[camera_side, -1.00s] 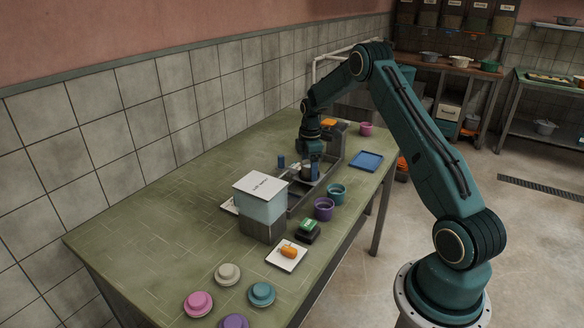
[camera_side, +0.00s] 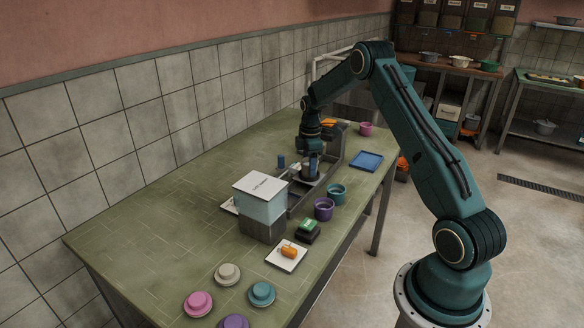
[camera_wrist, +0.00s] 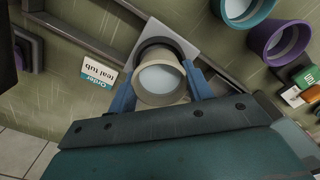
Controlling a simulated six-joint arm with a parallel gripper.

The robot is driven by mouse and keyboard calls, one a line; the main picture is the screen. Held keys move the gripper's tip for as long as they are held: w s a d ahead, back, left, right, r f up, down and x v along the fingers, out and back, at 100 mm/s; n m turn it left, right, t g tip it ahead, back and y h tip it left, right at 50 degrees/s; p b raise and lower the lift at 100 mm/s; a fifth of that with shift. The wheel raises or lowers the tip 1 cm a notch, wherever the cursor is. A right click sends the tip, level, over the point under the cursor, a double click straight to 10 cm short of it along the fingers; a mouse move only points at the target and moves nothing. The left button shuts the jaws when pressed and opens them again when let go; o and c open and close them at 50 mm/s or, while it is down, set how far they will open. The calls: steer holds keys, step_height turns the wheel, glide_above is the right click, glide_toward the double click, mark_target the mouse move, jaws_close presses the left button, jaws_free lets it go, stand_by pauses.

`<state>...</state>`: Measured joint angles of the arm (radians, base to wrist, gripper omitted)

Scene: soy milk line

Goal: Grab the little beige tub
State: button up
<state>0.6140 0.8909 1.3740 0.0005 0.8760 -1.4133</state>
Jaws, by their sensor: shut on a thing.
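The little beige tub (camera_wrist: 160,84) is held between the two blue fingers of my gripper (camera_wrist: 160,92), one on each side, in the wrist view. It has a pale filling and stands over a grey square plate with a dark curved rest (camera_wrist: 166,42). In the side view my gripper (camera_side: 309,172) points down at the grey line fixture, and the tub is largely hidden by it.
A teal tub (camera_side: 336,191) and a purple tub (camera_side: 324,207) stand close in front of the fixture. A white-topped box (camera_side: 262,200) stands nearer the camera. A card (camera_wrist: 100,75) reads "Order teal tub". A blue tray (camera_side: 366,160) lies to the right.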

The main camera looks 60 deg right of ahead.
step_height(320, 180, up, 19)
steer(key=shift+r, duration=0.15)
stand_by(0.5)
stand_by(0.5)
